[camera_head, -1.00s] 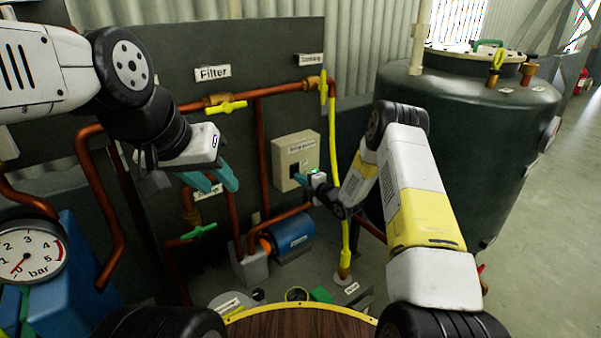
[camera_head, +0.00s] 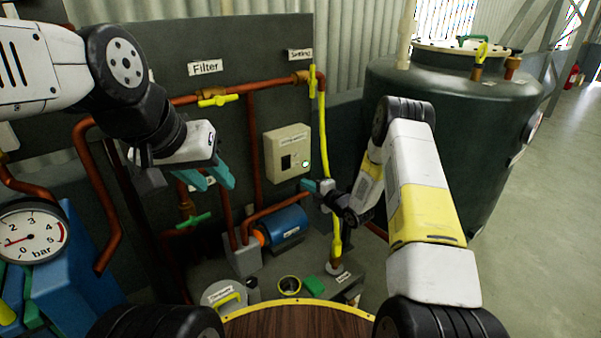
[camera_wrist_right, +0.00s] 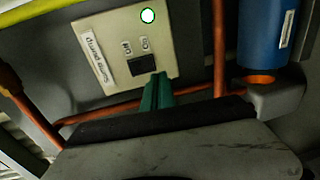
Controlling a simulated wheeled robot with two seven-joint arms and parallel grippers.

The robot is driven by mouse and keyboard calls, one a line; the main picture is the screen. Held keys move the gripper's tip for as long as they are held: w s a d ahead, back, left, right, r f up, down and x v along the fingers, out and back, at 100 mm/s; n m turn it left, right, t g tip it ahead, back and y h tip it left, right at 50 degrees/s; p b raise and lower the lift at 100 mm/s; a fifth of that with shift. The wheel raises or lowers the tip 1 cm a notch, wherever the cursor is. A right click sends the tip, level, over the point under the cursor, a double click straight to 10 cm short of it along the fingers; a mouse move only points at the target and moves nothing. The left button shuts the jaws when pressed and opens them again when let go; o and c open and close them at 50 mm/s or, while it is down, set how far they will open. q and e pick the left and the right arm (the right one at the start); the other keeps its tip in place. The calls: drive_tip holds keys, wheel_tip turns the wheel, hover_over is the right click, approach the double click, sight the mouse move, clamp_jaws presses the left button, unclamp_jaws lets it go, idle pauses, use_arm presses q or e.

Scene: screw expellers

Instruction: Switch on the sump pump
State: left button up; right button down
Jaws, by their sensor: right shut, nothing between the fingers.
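A cream switch box (camera_head: 298,139) is on the dark panel, with a label and a black switch (camera_head: 286,162). A pale round light (camera_head: 305,164) on it looks lit. My right gripper (camera_head: 309,186) is shut and empty, just below the box. In the wrist view its teal fingers (camera_wrist_right: 157,92) end near the switch; contact is unclear. My left gripper (camera_head: 208,178) is open and empty, left of the box.
Copper pipes (camera_head: 257,150) with yellow valve handles run around the box. A blue cylinder (camera_head: 285,226) lies below it. A large dark tank (camera_head: 455,140) stands to the right. A pressure gauge (camera_head: 30,232) is at the far left. A round wooden top (camera_head: 300,322) is in front.

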drive_tip(key=shift+s+d+f, duration=0.15)
drive_tip(key=shift+s+d, duration=0.5)
drive_tip(key=shift+s, duration=0.2)
drive_tip(key=shift+s+d+f, duration=0.15)
drive_tip(key=shift+s+d, duration=0.45)
drive_tip(key=shift+s, duration=0.2)
wheel_tip(320, 180, up, 8)
drive_tip(key=w+d+m+h, duration=0.2)
drive_tip(key=d+m, duration=0.1)
drive_tip(key=s+d+r+m+g+h, duration=0.1)
drive_tip(key=s+d+r+m+h, duration=0.3)
drive_tip(key=r, duration=0.5)
drive_tip(key=s+d+r+m+g+h, duration=0.1)
drive_tip(key=s+d+r+m+h, duration=0.15)
drive_tip(key=s+r+m, duration=0.5)
drive_tip(key=s+r+m+g, duration=0.2)
drive_tip(key=s+m, duration=0.3)
drive_tip(key=s, duration=1)
drive_tip(key=s+a+r+m+g, duration=0.1)
drive_tip(key=s+r+m+g, duration=0.2)
drive_tip(key=s, duration=1.2)
wheel_tip(320, 180, up, 3)
drive_tip(key=shift+s+a+f+m+y, duration=0.25)
drive_tip(key=shift+m+y, duration=0.2)
drive_tip(key=shift+m, duration=0.6)
